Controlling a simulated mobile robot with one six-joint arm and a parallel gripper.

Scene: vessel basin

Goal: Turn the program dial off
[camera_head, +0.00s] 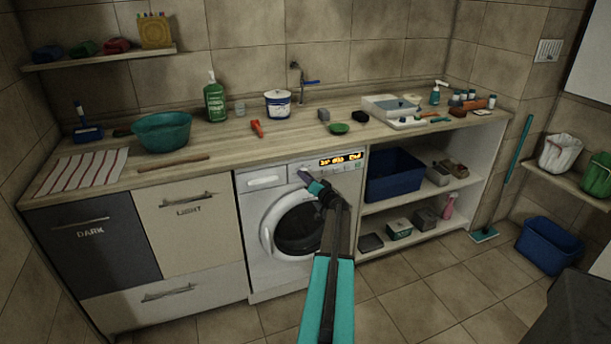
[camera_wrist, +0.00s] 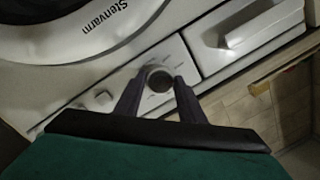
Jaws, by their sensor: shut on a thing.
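The program dial (camera_wrist: 160,79) is a round dark knob on the washing machine's white control panel, with small marks around it. My gripper (camera_wrist: 158,84) has one finger on each side of the dial in the wrist view and is shut on it. In the head view my gripper (camera_head: 312,178) reaches the panel of the washing machine (camera_head: 252,215), left of the lit orange display (camera_head: 341,160), and hides the dial. Where the dial points cannot be made out.
The round door (camera_head: 300,226) is below the panel and the detergent drawer (camera_head: 266,178) left of the dial. The wooden counter (camera_head: 215,142) overhangs above, holding a teal basin (camera_head: 162,133) and bottles. Open shelves with a blue bin (camera_head: 393,178) stand right.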

